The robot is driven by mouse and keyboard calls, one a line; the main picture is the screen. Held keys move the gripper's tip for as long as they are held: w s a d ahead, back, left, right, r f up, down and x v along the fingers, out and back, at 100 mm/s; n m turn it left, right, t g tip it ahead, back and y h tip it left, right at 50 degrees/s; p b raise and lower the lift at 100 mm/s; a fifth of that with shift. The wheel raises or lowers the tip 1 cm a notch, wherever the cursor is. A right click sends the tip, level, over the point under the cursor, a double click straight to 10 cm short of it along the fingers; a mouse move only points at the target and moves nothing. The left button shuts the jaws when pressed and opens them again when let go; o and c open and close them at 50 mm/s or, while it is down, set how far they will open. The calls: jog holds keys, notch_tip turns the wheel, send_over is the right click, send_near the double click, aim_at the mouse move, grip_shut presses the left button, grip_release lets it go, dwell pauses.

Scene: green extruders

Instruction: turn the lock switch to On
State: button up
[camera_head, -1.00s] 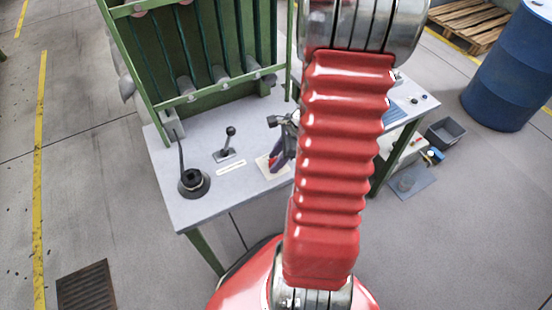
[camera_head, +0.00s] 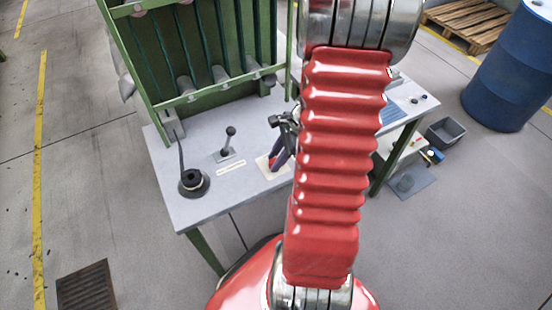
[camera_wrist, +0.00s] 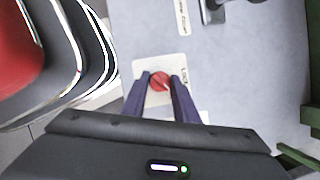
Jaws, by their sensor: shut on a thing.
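The lock switch (camera_wrist: 160,82) is a round red knob on a pale plate (camera_wrist: 150,65) with a partly covered printed label, fixed to the grey tabletop. My gripper (camera_wrist: 160,86) comes in from the bottom of the wrist view with its two dark fingers on either side of the knob, shut on it. In the head view my gripper (camera_head: 273,163) reaches down to the plate on the table, with a little red showing between the fingers. The On marking cannot be read, so the knob's setting is unclear.
A black lever (camera_head: 229,142) on a small base and a black round-based stick (camera_head: 193,182) stand on the table (camera_head: 205,208) to the left. A green frame (camera_head: 220,92) rises behind. A blue barrel (camera_head: 510,75) stands on the floor at right.

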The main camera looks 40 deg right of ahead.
jog(key=n+g, duration=0.1)
jog(key=n, duration=0.1)
jog(key=n+y, duration=0.1)
jog(key=n, duration=0.2)
jog(key=shift+w+d+g, duration=0.1)
jog(key=shift+w+g, duration=0.05)
jog(key=shift+g, duration=0.25)
jog(key=n+g, duration=0.2)
jog(key=n, duration=0.3)
jog(key=shift+w, duration=0.1)
jog(key=o, duration=1)
jog(key=v, duration=1.3)
jog(key=shift+w+d+r, duration=0.15)
jog(key=shift+r, duration=0.2)
